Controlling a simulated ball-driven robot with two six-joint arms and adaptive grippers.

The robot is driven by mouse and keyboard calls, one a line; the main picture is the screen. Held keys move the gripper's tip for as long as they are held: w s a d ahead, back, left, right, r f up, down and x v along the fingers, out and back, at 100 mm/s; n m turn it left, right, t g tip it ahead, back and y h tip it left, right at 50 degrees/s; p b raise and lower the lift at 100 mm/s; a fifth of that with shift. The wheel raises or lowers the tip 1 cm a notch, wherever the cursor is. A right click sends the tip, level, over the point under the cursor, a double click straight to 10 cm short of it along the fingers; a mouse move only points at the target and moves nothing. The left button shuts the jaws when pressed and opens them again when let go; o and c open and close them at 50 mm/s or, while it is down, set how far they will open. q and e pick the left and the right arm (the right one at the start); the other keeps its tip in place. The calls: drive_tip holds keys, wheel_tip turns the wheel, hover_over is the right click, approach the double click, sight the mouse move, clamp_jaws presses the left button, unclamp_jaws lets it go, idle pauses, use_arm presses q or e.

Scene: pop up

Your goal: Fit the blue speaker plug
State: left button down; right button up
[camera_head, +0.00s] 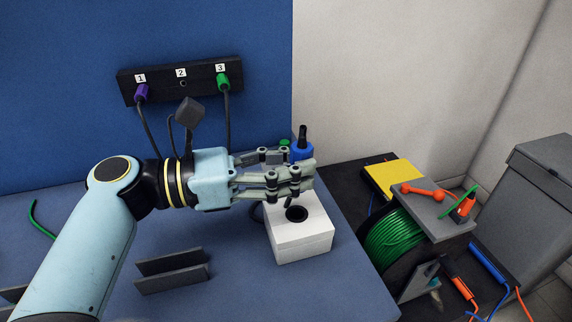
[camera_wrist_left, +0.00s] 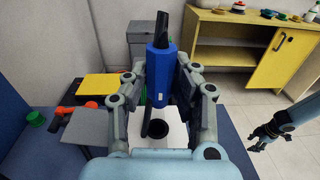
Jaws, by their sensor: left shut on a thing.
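My left gripper (camera_head: 304,172) is shut on a blue plug (camera_head: 301,152). In the left wrist view the blue plug (camera_wrist_left: 160,76) stands between the two fingers, with its black end up. It is held above a white box (camera_head: 302,240) with a round dark hole in its top, and I cannot tell whether it is clear of the box. A black strip (camera_head: 200,80) on the blue wall carries labels 1, 2 and 3. A purple plug (camera_head: 141,93) is at 1 and a green plug (camera_head: 223,82) at 3. Position 2 shows a bare hole. My right gripper (camera_wrist_left: 264,133) shows small in the left wrist view.
A grey two-walled holder (camera_head: 172,272) stands on the blue table left of the white box. At the right are a green cable reel (camera_head: 395,240), a yellow block (camera_head: 392,178) and a grey bin (camera_head: 540,185). The table front is mostly clear.

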use_arm(q)
drive_tip(key=shift+a, duration=0.25)
use_arm(e)
drive_tip(key=shift+d+r, duration=0.1)
drive_tip(key=shift+d, duration=0.25)
use_arm(q)
drive_tip(key=shift+d, duration=0.1)
